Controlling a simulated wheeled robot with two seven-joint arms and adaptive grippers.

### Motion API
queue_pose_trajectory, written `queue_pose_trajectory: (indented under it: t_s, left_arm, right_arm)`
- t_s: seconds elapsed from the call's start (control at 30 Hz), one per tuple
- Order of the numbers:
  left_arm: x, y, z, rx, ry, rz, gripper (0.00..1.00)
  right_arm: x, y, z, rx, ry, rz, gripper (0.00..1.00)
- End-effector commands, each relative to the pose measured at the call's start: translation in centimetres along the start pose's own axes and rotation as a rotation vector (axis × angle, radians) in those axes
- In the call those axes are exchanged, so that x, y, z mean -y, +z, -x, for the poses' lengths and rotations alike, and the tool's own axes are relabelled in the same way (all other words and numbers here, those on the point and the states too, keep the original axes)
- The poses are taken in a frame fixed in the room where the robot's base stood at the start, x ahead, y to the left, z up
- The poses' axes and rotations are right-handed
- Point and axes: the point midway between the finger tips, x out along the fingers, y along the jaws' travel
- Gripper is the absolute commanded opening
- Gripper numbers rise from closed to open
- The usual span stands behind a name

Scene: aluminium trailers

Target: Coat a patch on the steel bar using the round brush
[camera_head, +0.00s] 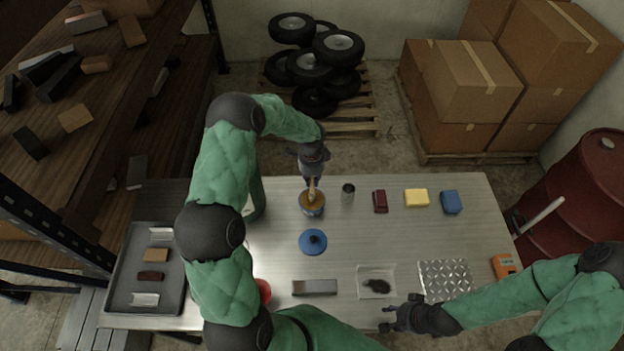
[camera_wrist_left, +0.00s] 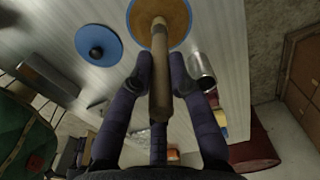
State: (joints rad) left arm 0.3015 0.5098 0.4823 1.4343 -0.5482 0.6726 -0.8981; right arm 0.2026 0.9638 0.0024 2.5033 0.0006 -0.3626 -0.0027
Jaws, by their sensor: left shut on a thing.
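My left gripper (camera_head: 313,180) is shut on the round brush (camera_wrist_left: 159,75), whose pale wooden handle runs between the fingers. The brush's lower end is in the blue-rimmed pot (camera_head: 312,209) of amber-brown contents; its bristles are hidden. The pot also shows in the left wrist view (camera_wrist_left: 180,12). The steel bar (camera_head: 318,287), grey with a brownish left end, lies flat near the table's front. My right gripper (camera_head: 394,314) is open and empty at the front edge, right of the bar.
A blue lid (camera_head: 313,245) lies between pot and bar. A metal cup (camera_head: 348,193) stands right of the pot. A clear tray with a dark item (camera_head: 377,287) and a tread plate (camera_head: 445,278) lie right of the bar. A grey tray (camera_head: 127,290) is at left.

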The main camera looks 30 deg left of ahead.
Motion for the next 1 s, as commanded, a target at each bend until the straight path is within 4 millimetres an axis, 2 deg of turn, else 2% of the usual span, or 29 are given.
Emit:
queue_pose_trajectory:
  t_s: [0.23, 1.0]
  left_arm:
    - [-0.2, 0.0, 0.4, 0.001, 0.005, -0.001, 0.00]
    - [0.0, 0.0, 5.9, 0.000, 0.001, -0.001, 0.00]
  right_arm:
    - [0.1, 0.0, 0.3, 0.000, 0.000, 0.000, 0.40]
    - [1.1, 0.1, 3.0, 0.000, 0.000, 0.000, 0.40]
